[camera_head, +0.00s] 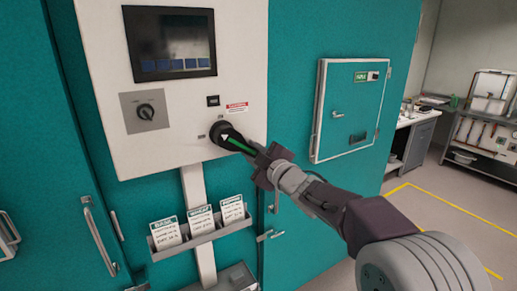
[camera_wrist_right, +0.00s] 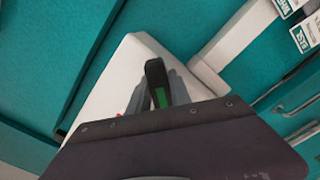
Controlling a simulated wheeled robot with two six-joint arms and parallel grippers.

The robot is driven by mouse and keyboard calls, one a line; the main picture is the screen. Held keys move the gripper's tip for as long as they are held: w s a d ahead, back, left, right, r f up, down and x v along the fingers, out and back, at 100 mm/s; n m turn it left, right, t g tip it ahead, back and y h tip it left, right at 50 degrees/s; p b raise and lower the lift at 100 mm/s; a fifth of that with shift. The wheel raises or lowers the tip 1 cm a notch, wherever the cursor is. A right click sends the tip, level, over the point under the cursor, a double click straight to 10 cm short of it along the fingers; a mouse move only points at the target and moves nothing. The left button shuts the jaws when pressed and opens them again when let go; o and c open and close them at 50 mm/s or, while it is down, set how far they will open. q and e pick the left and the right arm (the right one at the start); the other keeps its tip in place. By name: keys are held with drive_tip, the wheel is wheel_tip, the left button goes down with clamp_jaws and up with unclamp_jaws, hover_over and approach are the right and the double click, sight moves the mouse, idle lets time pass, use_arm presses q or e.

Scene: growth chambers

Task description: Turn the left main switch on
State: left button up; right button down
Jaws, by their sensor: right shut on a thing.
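A round black main switch (camera_head: 222,133) with a white triangle sits low on the right side of the white control panel. A black handle with a green stripe (camera_head: 238,144) extends from it toward the lower right. My right gripper (camera_head: 262,158) is shut on this handle. In the right wrist view the handle (camera_wrist_right: 156,82) stands between the grey fingers. Small labels by the switch are too small to read surely. My left gripper is not in view.
The white panel (camera_head: 95,70) also carries a dark screen (camera_head: 170,45) and a black knob on a grey plate (camera_head: 146,113). Below is a rack (camera_head: 190,242) with several cards. A teal wall box (camera_head: 350,110) is right of my gripper. Floor at the right is open.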

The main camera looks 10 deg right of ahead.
drive_tip(key=s+a+f+m+b, duration=0.2)
drive_tip(key=a+m, duration=0.4)
drive_tip(key=m, duration=0.4)
drive_tip(key=shift+s+a+f+b, duration=0.2)
drive_tip(key=shift+a+f+b, duration=0.1)
drive_tip(key=shift+b, duration=0.35)
drive_tip(key=shift+r+m, duration=0.1)
drive_tip(key=shift+m, duration=0.2)
drive_tip(key=c, duration=1.4)
unclamp_jaws()
drive_tip(key=shift+o, duration=1.1)
drive_tip(key=shift+a+f, duration=0.1)
drive_tip(key=shift+f, duration=0.1)
